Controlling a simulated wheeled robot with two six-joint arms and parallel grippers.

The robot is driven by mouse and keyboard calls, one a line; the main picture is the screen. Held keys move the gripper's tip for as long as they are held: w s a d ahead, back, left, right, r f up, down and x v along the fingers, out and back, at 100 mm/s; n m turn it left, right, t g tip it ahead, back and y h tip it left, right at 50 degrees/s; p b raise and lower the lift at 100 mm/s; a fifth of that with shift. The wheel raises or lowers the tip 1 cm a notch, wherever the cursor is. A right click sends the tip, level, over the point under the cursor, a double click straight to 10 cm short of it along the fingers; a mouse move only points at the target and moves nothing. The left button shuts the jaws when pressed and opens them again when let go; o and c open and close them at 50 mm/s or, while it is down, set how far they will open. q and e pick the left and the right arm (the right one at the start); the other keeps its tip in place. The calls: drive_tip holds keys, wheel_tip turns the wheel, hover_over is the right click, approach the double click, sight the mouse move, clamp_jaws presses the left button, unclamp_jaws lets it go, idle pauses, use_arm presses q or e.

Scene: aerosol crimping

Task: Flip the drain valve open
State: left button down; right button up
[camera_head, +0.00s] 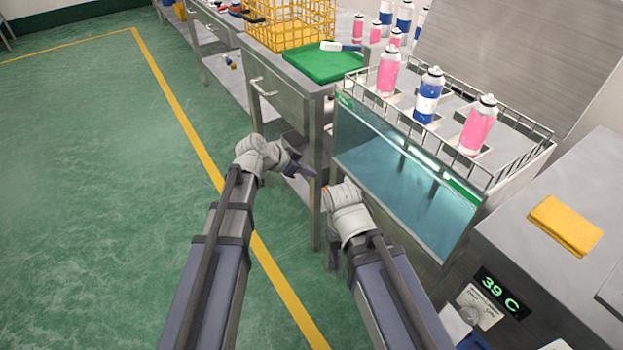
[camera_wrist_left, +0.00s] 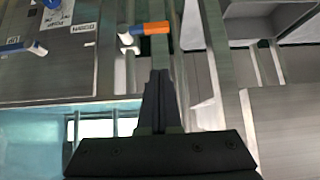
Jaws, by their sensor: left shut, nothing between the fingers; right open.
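The drain valve shows in the left wrist view as an orange lever (camera_wrist_left: 151,28) on a pale fitting (camera_wrist_left: 127,39), beside a small label. The lever lies crosswise in that picture. My left gripper (camera_head: 312,173) is shut and empty, low in front of the water tank (camera_head: 405,185). In the left wrist view its closed dark fingers (camera_wrist_left: 158,76) point at the lever, with a visible gap in the picture; the depth is unclear. My right gripper (camera_head: 347,205) is beside it in the head view, close to the tank's front; its fingertips are mostly hidden. A small orange patch shows there.
Pink and blue cans stand in the rack (camera_head: 540,150) over the tank. A control unit with a 39 C display (camera_head: 503,291) and a yellow cloth (camera_head: 566,225) stands at right. A steel table with a green tray (camera_head: 325,62) is behind. The green floor at left is clear.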

use_arm(q)
drive_tip(key=b+x, duration=0.5)
drive_tip(key=x, duration=0.2)
drive_tip(key=shift+w+d+f, duration=0.1)
drive_tip(key=shift+f, duration=0.3)
drive_tip(key=shift+d+f+b, duration=0.15)
drive_tip(key=shift+f+b, duration=1.65)
drive_tip(key=shift+f, duration=0.1)
drive_tip(key=shift+w+f, duration=0.1)
